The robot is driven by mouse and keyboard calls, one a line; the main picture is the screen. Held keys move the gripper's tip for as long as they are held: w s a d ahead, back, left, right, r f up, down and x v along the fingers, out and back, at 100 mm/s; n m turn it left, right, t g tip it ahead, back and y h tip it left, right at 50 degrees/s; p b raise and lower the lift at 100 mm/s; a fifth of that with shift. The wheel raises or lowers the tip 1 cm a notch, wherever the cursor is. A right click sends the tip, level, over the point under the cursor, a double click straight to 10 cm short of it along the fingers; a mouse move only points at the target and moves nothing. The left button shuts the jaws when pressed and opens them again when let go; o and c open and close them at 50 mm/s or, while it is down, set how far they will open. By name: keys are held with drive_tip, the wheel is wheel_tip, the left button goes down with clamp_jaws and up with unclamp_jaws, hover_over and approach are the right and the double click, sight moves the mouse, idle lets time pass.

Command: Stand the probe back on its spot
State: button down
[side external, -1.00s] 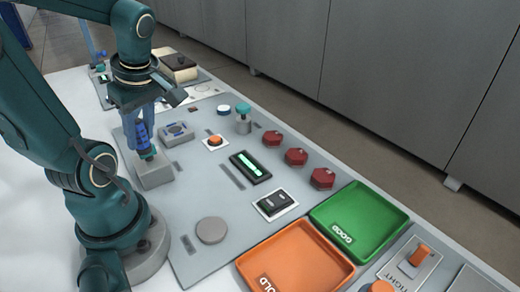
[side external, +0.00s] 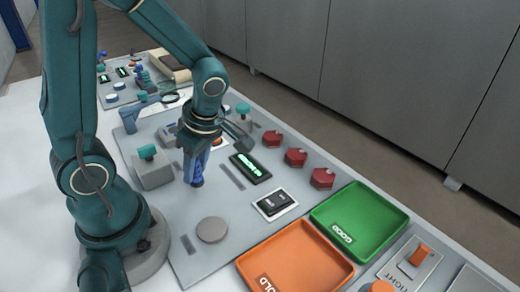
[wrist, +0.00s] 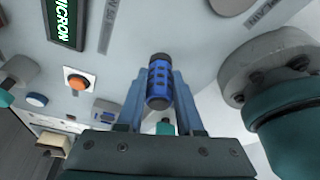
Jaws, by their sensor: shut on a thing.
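The probe, a blue cylinder with black bands, is upright or nearly so in my gripper. It shows in the side view (side external: 197,170) and in the wrist view (wrist: 158,82). My gripper (side external: 196,158) is shut on it; in the wrist view its two fingers (wrist: 160,95) lie either side of it. The probe's dark lower end is over the grey panel (side external: 185,250), between the block and the display; I cannot tell its exact height. The grey block with a teal knob (side external: 153,176) stands to the left of the gripper, with nothing held over it.
A display with green bars (side external: 250,168) and a black switch (side external: 275,203) lie right of the probe. A grey disc (side external: 212,230) is nearer the front. Red hexagonal parts (side external: 296,157), a green tray (side external: 362,218) and an orange tray (side external: 293,258) are further right.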

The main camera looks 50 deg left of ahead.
drive_tip(key=shift+f, duration=0.95)
drive_tip(key=shift+f, duration=0.15)
drive_tip(key=c, duration=0.6)
unclamp_jaws()
drive_tip(key=shift+o, duration=0.2)
drive_tip(key=v, duration=1.2)
drive_tip(key=s+d+r+m+t+h, duration=0.1)
drive_tip(key=d+m+t, duration=0.1)
drive_tip(key=m, duration=0.9)
drive_tip(key=s+d+r+m+t+h, duration=0.1)
drive_tip(key=m+t, duration=0.4)
drive_tip(key=m, duration=0.6)
drive_tip(key=d+h, duration=0.1)
drive_tip(key=d, duration=0.1)
drive_tip(key=shift+s+d+m+h, duration=0.15)
drive_tip(key=shift+d+m+h, duration=0.1)
drive_tip(key=shift+m+h, duration=0.05)
